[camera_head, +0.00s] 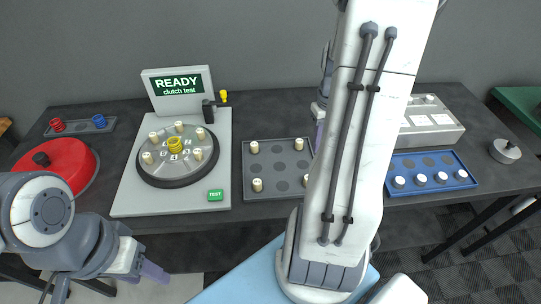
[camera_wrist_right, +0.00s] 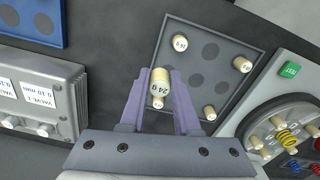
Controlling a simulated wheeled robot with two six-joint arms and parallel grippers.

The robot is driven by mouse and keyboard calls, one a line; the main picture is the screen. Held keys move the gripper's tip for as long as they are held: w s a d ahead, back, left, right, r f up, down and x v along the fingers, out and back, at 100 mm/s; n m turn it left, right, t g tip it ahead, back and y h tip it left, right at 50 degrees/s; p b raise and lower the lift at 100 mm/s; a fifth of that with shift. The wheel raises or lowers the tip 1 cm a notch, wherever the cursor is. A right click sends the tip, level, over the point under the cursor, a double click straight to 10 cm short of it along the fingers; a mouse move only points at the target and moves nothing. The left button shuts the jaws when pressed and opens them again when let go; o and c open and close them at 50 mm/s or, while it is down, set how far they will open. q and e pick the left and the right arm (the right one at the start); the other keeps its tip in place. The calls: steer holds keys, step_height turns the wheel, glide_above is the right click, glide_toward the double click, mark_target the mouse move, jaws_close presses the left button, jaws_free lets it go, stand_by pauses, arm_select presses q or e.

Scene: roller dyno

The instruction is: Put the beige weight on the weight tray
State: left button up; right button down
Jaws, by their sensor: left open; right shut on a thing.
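The beige weight (camera_wrist_right: 160,80), marked 24 g, is between the purple fingers of my right gripper (camera_wrist_right: 160,92), which is shut on it in the right wrist view. The dark grey weight tray (camera_head: 280,165) lies mid-table with several small cream weights standing on it; it also shows in the right wrist view (camera_wrist_right: 215,58). The held weight appears over or beside the tray's edge; its height is unclear. In the head view my right arm covers the tray's right side and the held weight. My left gripper (camera_head: 150,272) is open and empty, low at the front left.
The clutch test stand (camera_head: 218,120) with its round plate is left of the tray. A blue tray (camera_head: 432,171) with white-topped weights and a grey valve box (camera_head: 430,125) are to the right. A red round thing (camera_head: 62,165) sits at far left.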

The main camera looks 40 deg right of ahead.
steer(key=p, duration=0.2)
glide_above(280, 167)
step_height(280, 167, down, 7)
steer(key=shift+r, duration=0.1)
step_height(280, 167, down, 3)
steer(key=shift+f, duration=0.45)
steer(key=shift+f, duration=0.15)
steer(key=c, duration=0.6)
jaws_free()
steer(key=shift+c, duration=0.2)
